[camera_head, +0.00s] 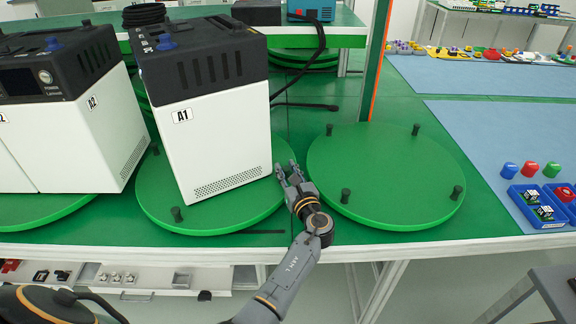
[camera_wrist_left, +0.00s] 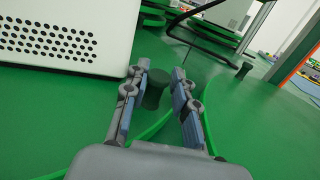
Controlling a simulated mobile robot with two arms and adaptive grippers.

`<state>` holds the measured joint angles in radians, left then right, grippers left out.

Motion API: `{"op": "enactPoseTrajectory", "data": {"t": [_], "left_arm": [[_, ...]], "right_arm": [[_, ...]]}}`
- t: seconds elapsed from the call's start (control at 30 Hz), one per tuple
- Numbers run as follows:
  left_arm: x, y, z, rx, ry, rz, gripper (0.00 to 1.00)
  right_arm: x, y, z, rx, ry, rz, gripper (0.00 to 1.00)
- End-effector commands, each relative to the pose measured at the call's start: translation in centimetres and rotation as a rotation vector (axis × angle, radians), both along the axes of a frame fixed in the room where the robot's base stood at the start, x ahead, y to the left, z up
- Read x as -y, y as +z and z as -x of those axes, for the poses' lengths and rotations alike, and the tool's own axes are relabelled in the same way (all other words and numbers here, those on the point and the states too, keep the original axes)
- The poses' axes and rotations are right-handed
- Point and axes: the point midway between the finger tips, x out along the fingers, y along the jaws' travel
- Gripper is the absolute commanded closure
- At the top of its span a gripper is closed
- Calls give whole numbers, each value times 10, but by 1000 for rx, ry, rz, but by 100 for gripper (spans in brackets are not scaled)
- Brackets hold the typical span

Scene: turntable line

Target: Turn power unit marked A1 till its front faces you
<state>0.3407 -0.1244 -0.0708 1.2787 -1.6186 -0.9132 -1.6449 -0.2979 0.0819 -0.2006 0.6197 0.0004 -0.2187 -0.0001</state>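The power unit marked A1 (camera_head: 215,125), a white box with a black top, stands on a green turntable (camera_head: 160,200). A plain white wall with the A1 label and a vent grid faces me; no display panel shows on it. In the left wrist view its vented wall (camera_wrist_left: 75,15) is at the upper left. My left gripper (camera_head: 289,172) is at the turntable's right rim. Its fingers (camera_wrist_left: 160,88) are apart on either side of a dark green peg (camera_wrist_left: 156,88); I cannot tell whether they touch it. My right gripper is out of view.
The A2 unit (camera_head: 95,140) stands close on the left, its panel showing. An empty turntable (camera_head: 385,170) with several pegs lies just right of my gripper. A green post (camera_head: 375,60) rises behind it. Blue bins (camera_head: 530,212) are at the far right.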

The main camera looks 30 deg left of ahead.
Motion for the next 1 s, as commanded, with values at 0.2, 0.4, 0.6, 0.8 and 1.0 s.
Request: {"op": "enactPoseTrajectory", "data": {"t": [0.2,0.4,0.6,0.8,1.0], "left_arm": [[1,33,-1,7,-1,4,73],[2,72,-1,6,-2,3,73],[2,93,-1,1,-2,3,73],[2,98,-1,-1,-2,1,73],[2,97,-1,0,-2,3,73]], "right_arm": [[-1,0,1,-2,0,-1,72],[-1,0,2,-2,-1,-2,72],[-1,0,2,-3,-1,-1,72],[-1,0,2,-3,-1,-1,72],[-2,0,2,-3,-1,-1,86]]}}
